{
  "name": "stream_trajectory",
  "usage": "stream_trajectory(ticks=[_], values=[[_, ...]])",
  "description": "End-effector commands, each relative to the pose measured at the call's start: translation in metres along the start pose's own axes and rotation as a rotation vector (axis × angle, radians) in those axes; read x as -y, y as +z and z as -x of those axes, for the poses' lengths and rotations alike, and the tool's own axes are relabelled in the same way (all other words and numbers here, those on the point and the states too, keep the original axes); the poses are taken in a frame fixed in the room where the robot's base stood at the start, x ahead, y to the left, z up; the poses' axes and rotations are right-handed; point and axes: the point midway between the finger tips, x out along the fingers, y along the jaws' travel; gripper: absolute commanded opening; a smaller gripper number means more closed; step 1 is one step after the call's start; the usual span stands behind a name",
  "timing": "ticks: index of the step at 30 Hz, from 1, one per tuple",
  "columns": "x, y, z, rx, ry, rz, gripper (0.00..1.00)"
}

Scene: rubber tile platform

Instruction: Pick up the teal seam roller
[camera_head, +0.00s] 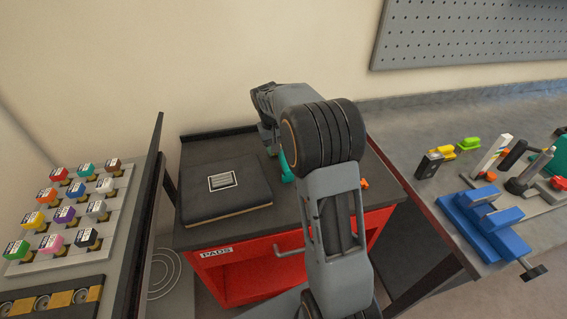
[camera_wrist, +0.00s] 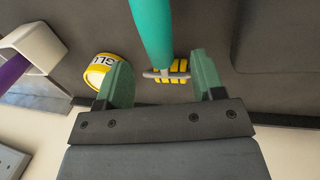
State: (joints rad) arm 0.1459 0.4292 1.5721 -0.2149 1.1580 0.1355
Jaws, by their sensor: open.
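The teal seam roller (camera_wrist: 152,30) has a teal handle, a thin metal fork and a yellow roller head with dark bands. In the wrist view it lies on the dark bench top, its handle running out of the top edge. My gripper (camera_wrist: 158,62) is open, with its green fingers on either side of the tool near the head end. Neither finger visibly touches it; the height gap is hard to judge. In the head view a teal piece (camera_head: 286,168), apparently the handle, shows beside my arm, which hides the rest.
A yellow glue tin (camera_wrist: 101,72) stands close by my left finger in the wrist view. A white holder with a purple item (camera_wrist: 33,48) is farther left. A dark pad (camera_head: 227,188) lies on the red cart (camera_head: 230,275). A blue vise (camera_head: 482,225) sits on the right bench.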

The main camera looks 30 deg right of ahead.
Motion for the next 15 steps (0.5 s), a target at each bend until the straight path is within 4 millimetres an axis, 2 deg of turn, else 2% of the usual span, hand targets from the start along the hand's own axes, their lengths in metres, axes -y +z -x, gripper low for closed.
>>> stream_trajectory(ticks=[5, 15], values=[[0.0, 0.0, -0.011, 0.004, 0.0, 0.0, 0.62], [0.001, -0.002, -0.051, 0.002, -0.001, 0.0, 0.62]])
